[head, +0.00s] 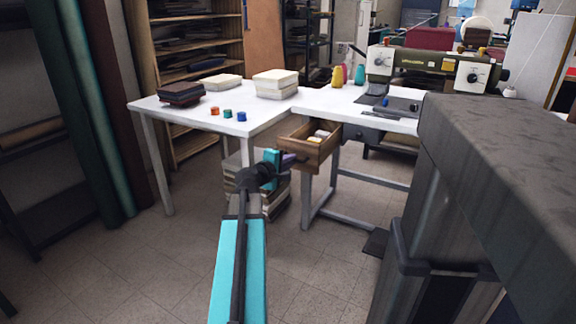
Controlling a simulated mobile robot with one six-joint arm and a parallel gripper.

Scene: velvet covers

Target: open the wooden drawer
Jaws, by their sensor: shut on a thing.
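The wooden drawer (318,157) hangs under the white sewing table and is pulled well out, with its inside showing from above. White and yellowish items (318,137) lie in it. My gripper (286,160) is at the drawer's front face, on its left side, and is shut on the drawer's handle. The handle itself is mostly hidden by my gripper. My arm reaches up to it from the bottom of the picture.
The white table (215,116) at left carries small spools and fabric stacks. A sewing machine (425,66) stands on the sewing table. A large dark grey block (500,150) fills the right side. The tiled floor at left front is clear.

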